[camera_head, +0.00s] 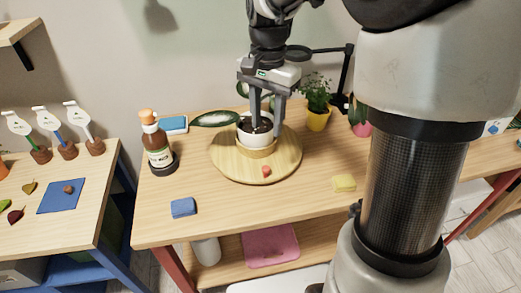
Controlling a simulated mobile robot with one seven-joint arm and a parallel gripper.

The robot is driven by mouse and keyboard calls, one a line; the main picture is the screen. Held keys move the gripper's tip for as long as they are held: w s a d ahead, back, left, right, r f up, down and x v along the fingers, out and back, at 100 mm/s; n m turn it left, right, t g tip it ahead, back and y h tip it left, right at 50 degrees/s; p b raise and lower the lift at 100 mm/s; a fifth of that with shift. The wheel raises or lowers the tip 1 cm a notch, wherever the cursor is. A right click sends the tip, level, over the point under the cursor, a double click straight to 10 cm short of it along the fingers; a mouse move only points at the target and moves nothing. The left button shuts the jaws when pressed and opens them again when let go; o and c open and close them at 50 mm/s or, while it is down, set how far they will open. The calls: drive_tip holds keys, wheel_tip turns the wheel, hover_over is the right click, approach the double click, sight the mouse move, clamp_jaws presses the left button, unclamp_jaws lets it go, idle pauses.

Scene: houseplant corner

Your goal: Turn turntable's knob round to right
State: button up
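The turntable (229,166) is a round light-wood disc on the wooden table. Its small red-orange knob (266,171) sits near the front edge, on the side towards me. A white pot (254,138) with dark soil and a leafy plant (215,118) stands on the disc behind the knob. My gripper (267,128) points down over the pot, behind and above the knob. Its two fingers are apart with nothing visible between them but pot and soil. They partly hide the plant and pot. I cannot tell whether a fingertip touches the pot.
A brown bottle (157,147) stands left of the turntable. A blue sponge (183,207) and a yellow one (344,183) lie at the front. A yellow pot (318,120) and a pink pot (362,129) stand at back right. The table front between the sponges is clear.

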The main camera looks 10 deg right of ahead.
sight(266, 168)
wheel_tip(266, 168, down, 15)
drive_tip(key=shift+r+b, duration=0.15)
drive_tip(key=shift+b, duration=0.8)
clamp_jaws()
